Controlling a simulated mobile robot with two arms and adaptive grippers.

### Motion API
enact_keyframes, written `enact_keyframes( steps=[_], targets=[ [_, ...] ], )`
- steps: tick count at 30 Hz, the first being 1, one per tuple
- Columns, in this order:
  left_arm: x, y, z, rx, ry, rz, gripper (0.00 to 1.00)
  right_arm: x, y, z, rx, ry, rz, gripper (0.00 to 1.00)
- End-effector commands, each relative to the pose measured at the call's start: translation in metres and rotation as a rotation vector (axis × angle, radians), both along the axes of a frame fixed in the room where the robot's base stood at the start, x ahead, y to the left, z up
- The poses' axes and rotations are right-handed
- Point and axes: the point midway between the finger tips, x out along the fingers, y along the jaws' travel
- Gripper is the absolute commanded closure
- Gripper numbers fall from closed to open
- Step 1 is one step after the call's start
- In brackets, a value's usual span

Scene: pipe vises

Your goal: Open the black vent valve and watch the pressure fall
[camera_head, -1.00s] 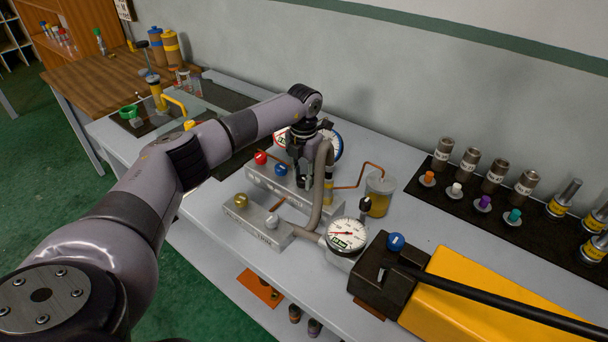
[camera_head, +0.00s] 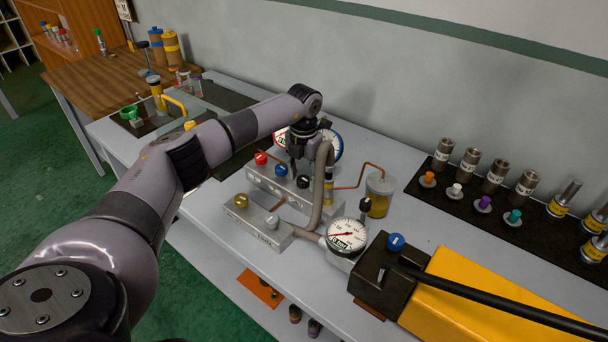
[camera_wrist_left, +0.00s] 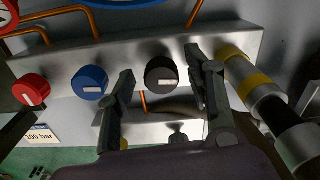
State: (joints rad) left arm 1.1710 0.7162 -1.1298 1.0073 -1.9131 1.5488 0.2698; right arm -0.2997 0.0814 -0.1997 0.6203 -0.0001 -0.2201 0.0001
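The black vent valve knob (camera_head: 303,181) sits on the front of the rear metal manifold block, right of the blue knob (camera_head: 281,170). In the left wrist view the black knob (camera_wrist_left: 163,76) has a white mark lying nearly level. My left gripper (camera_head: 298,166) is just above and behind it in the head view. In the wrist view its fingers (camera_wrist_left: 163,88) are spread, one on each side of the knob with gaps. The white pressure gauge (camera_head: 347,236) stands in front, its red needle pointing to the lower left. My right gripper is out of view.
A red knob (camera_head: 261,158) is left of the blue one. A grey hose (camera_head: 321,190) curves beside my gripper. A front block (camera_head: 257,224) carries a brass knob (camera_head: 241,201). A yellow pump (camera_head: 470,300) with a black handle stands at the right.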

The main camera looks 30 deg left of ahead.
Motion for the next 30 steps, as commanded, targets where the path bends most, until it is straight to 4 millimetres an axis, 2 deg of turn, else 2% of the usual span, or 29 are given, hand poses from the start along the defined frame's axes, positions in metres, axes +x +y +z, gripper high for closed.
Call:
enact_keyframes(
  steps=[7,11,14,24,30],
  targets=[
    [0.0,-0.001,-0.001,0.0,0.002,-0.001,0.51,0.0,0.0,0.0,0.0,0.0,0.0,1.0],
    [0.0,0.0,0.006,0.0,0.0,-0.001,0.51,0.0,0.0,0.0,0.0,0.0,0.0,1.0],
    [0.0,0.0,0.022,-0.001,-0.002,-0.002,0.51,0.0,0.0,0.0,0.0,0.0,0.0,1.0],
    [0.0,0.0,0.092,0.0,-0.001,-0.001,0.51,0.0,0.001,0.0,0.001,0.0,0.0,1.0],
    [0.0,0.0,0.115,0.0,0.0,0.0,0.51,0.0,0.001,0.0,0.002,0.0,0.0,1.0]
  ],
)
